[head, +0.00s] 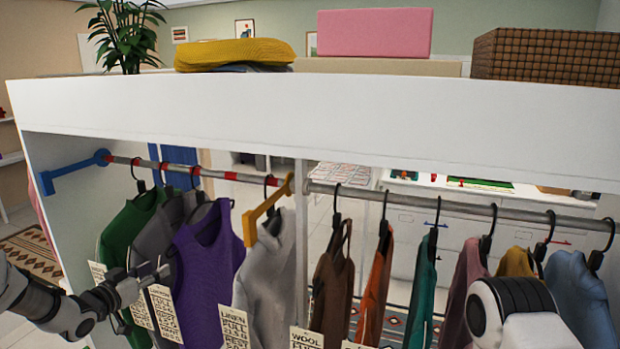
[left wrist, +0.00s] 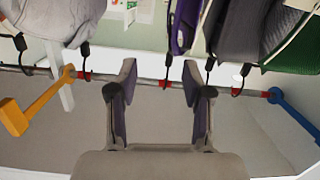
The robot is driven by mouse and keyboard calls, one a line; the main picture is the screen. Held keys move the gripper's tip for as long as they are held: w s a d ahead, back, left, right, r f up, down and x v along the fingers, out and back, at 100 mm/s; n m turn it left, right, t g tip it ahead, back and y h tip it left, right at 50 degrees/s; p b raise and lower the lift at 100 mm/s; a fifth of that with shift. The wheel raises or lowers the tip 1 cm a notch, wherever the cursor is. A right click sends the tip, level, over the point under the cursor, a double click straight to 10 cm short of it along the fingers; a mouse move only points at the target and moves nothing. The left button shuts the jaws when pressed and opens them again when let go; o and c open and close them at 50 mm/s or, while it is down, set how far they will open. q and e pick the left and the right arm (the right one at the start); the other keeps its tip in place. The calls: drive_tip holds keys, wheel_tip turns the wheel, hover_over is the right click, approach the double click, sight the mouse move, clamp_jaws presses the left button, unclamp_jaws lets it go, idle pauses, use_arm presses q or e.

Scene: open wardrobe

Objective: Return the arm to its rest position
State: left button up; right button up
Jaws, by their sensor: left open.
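My left gripper (head: 160,271) is in front of the hanging clothes at the left of the head view, below the rod. It is open, and its two spread fingers show in the left wrist view (left wrist: 159,82). No garment is gripped. In that view a black hanger hook (left wrist: 167,76) shows between the fingers; I cannot tell how far behind them it is. My white and black right arm (head: 515,312) shows at the lower right of the head view, but its gripper is out of sight.
The wardrobe rod (head: 460,207) carries several garments, including a purple top (head: 205,268) and a green one (head: 125,235) near my left gripper. Blue (head: 75,170) and yellow (head: 268,210) brackets flank the left section. Paper tags (head: 165,310) hang close to the gripper.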

use_arm(q)
drive_tip(key=s+d+f+n+g+y, duration=0.1)
drive_tip(key=s+d+f+g, duration=0.35)
drive_tip(key=s+f, duration=0.55)
drive_tip(key=s+d+f+n+g+y, duration=0.1)
drive_tip(key=s+d+f+n+g, duration=0.15)
drive_tip(key=s+d+f, duration=0.75)
drive_tip(key=s+a+f+g+y, duration=0.15)
drive_tip(key=s+f+g, duration=0.3)
drive_tip(key=s, duration=0.95)
drive_tip(key=s+f+g+y, duration=0.2)
drive_tip(key=s+f+g, duration=0.3)
drive_tip(key=s, duration=0.9)
wheel_tip(320, 180, down, 12)
drive_tip(key=t+b, duration=0.1)
drive_tip(key=b, duration=1)
drive_tip(key=shift+s+a+f+b, duration=0.15)
drive_tip(key=shift+s+b, duration=0.2)
drive_tip(key=shift+b, duration=0.05)
